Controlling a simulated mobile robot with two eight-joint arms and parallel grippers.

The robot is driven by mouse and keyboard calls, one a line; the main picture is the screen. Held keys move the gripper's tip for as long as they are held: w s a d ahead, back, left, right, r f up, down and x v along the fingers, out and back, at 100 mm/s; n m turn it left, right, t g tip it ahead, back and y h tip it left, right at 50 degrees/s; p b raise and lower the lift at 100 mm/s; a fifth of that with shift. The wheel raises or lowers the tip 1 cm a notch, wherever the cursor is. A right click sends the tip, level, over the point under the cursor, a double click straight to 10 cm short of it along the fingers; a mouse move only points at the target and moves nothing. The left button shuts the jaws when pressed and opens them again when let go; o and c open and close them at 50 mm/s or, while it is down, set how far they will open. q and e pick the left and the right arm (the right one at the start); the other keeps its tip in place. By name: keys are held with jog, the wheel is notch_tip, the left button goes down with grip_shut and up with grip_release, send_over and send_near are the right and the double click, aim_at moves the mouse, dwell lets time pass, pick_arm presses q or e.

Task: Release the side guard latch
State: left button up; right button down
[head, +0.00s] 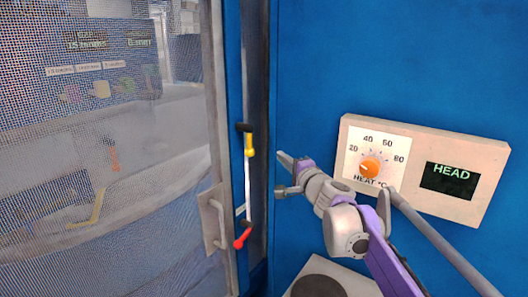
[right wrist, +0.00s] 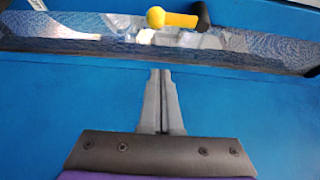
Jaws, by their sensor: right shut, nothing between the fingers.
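The side guard (head: 110,130) is a mesh door at the left of the head view, with a metal pull handle (head: 213,222). On the blue post beside it is the latch (head: 249,150), upright, with a black top bracket, a yellow part, a pale rod and a red end (head: 242,238). In the right wrist view, a yellow latch part (right wrist: 172,19) and a black piece (right wrist: 203,15) show at the top. My right gripper (head: 284,160) is shut and empty, to the right of the latch and apart from it; its closed fingers (right wrist: 161,75) point towards the latch.
A pale box with a dark round top (head: 318,286) is below. The blue wall above is clear.

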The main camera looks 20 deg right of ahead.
jog(key=w+a, duration=0.1)
jog(key=w, duration=0.9)
pick_arm(q)
jog(key=shift+w+r+p, duration=0.4)
jog(key=shift+r, duration=0.2)
pick_arm(e)
jog(key=a, duration=0.1)
jog(key=s+a, duration=0.2)
jog(key=a, duration=0.1)
jog(key=shift+w+d, duration=0.1)
